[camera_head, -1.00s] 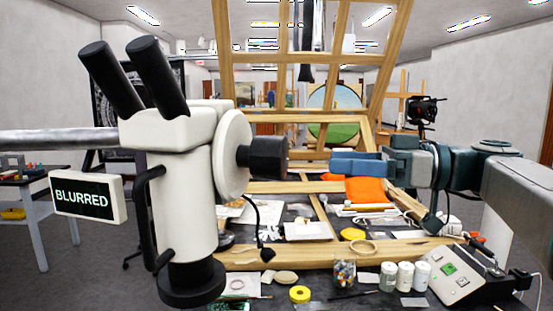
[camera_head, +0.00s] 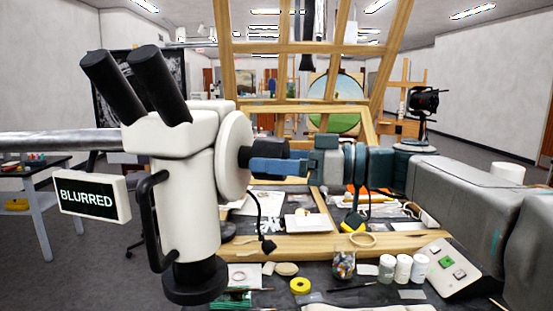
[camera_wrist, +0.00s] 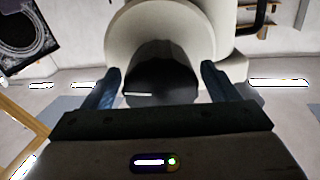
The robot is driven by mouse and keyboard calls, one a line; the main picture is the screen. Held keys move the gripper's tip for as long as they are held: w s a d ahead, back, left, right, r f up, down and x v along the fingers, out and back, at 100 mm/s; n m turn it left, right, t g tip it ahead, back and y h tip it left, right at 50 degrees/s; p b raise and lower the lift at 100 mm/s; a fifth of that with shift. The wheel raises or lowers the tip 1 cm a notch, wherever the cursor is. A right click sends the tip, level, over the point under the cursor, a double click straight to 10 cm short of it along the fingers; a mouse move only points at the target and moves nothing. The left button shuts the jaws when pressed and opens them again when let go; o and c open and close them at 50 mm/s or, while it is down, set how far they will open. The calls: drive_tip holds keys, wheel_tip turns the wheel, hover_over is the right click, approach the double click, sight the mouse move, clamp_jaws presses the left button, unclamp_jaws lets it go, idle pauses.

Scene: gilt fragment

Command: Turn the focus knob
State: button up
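The white microscope (camera_head: 188,205) stands at the left, with two black eyepieces at its top. Its black focus knob (camera_head: 246,155) sticks out to the right from a round white disc (camera_head: 235,152). The display sign (camera_head: 92,196) on its left reads BLURRED. My gripper (camera_head: 262,165) reaches in from the right at the knob. In the wrist view, my gripper's blue fingers (camera_wrist: 160,88) are apart, one on each side of the black knob (camera_wrist: 160,72), with gaps visible between them and it. In the head view, the fingers partly hide the knob.
A wooden frame (camera_head: 330,244) crosses the worktable behind and below my arm. Jars (camera_head: 403,268), a yellow tape roll (camera_head: 300,286) and a grey control box (camera_head: 447,268) sit on the dark tabletop. A thin black gooseneck (camera_head: 261,225) hangs below the knob.

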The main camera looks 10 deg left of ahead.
drive_tip(key=c, duration=0.8)
drive_tip(key=shift+m+b, duration=0.3)
drive_tip(key=shift+b, duration=0.05)
drive_tip(key=shift+f+m+b, duration=0.1)
drive_tip(key=shift+m+b, duration=0.55)
drive_tip(key=shift+m, duration=0.15)
drive_tip(key=shift+m+b, duration=0.65)
drive_tip(key=shift+m, duration=1.15)
drive_tip(key=o, duration=1)
